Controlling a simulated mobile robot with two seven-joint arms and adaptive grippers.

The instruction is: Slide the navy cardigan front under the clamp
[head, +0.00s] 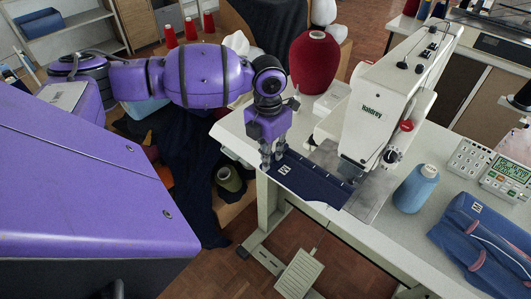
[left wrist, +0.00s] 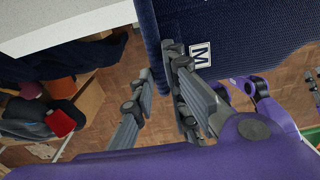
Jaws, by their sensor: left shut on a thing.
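The navy cardigan front (head: 312,182) lies flat on the front of the machine table, with a small white size label on it. Its right end reaches the metal plate below the sewing head (head: 372,115); the clamp area (head: 352,170) is small, and I cannot tell whether the cloth is under it. My left gripper (head: 272,163) is at the cloth's left end, shut on its edge. In the left wrist view, the cardigan front (left wrist: 235,25) with its "M" label shows beyond the left gripper (left wrist: 158,85), the cloth edge between the fingertips.
A blue thread cone (head: 416,188) stands right of the sewing head, and a large red cone (head: 315,62) behind the gripper. A folded blue garment (head: 480,240) lies at the right, near a control panel (head: 507,178). Dark cloth (head: 195,165) hangs left of the table.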

